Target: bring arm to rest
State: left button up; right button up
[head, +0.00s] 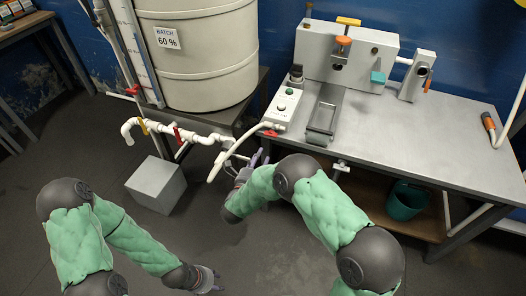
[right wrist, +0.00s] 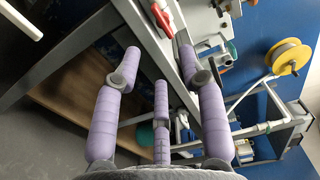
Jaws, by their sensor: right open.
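My right gripper (head: 252,165) is in front of the steel bench's near left corner, by the white hose. In the right wrist view its purple fingers (right wrist: 160,95) are spread apart with nothing between them. The bench edge and a red lever (right wrist: 162,20) show beyond the fingertips, and contact cannot be told. My left gripper (head: 214,281) hangs low over the dark floor at the bottom of the head view. Its small fingers look parted and hold nothing visible. Both arms wear green sleeves.
The steel bench (head: 440,125) carries a white control box (head: 283,106) and a clamp rig (head: 345,55). A large tank (head: 200,60) with white pipes (head: 205,137) stands left. A grey block (head: 156,185) is on the floor, and a green bucket (head: 406,200) is under the bench.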

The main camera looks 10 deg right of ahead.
jog(key=shift+s+a, duration=0.1)
jog(key=shift+s, duration=0.15)
jog(key=shift+f, duration=0.1)
dwell(0.3)
